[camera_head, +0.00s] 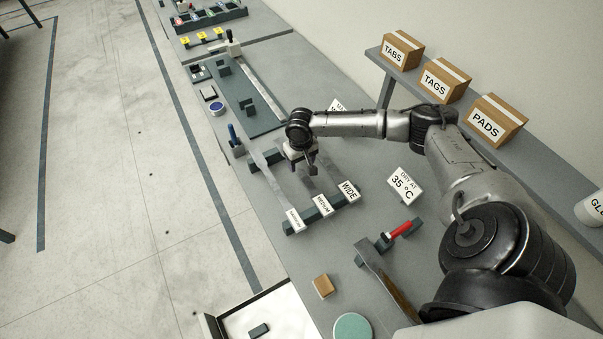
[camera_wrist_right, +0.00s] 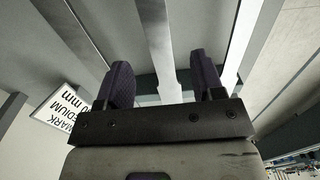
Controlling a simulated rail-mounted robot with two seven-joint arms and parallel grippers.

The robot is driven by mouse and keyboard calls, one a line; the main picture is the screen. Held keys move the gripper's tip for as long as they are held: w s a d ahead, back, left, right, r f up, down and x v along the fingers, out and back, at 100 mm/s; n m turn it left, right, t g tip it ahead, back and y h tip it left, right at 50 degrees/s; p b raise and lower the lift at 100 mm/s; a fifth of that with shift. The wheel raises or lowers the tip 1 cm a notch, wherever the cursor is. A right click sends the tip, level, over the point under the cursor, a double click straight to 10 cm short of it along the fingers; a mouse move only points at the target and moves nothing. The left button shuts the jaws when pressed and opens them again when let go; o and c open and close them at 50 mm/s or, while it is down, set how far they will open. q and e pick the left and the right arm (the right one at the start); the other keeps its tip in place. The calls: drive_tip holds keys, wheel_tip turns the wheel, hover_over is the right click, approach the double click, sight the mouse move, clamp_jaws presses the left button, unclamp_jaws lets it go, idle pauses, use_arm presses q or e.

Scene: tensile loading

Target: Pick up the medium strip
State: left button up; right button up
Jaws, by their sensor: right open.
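Three metal strips lie side by side across two dark bars on the bench; front labels read NARROW, MEDIUM (camera_head: 322,205) and WIDE (camera_head: 348,190). The strip behind the leftmost label (camera_head: 270,173) shows clearly. The medium strip is largely hidden by my right gripper (camera_head: 305,168) in the head view. In the right wrist view a pale strip, which appears to be the medium strip (camera_wrist_right: 160,45), runs between the two dark fingers of my right gripper (camera_wrist_right: 163,85). The fingers are open, one on each side of it; contact is not visible. My left gripper is not in view.
Neighbouring strips lie either side in the wrist view, left (camera_wrist_right: 75,30) and right (camera_wrist_right: 242,40). A "35 °C" card (camera_head: 404,186) and a red-handled tool (camera_head: 400,229) are to the right. Boxes (camera_head: 443,80) stand on the back shelf. A blue pen holder (camera_head: 236,147) is left.

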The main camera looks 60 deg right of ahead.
sight(301, 173)
drive_tip(key=shift+s+f, duration=0.1)
drive_tip(key=shift+f, duration=2.3)
drive_tip(key=shift+r, duration=0.1)
clamp_jaws()
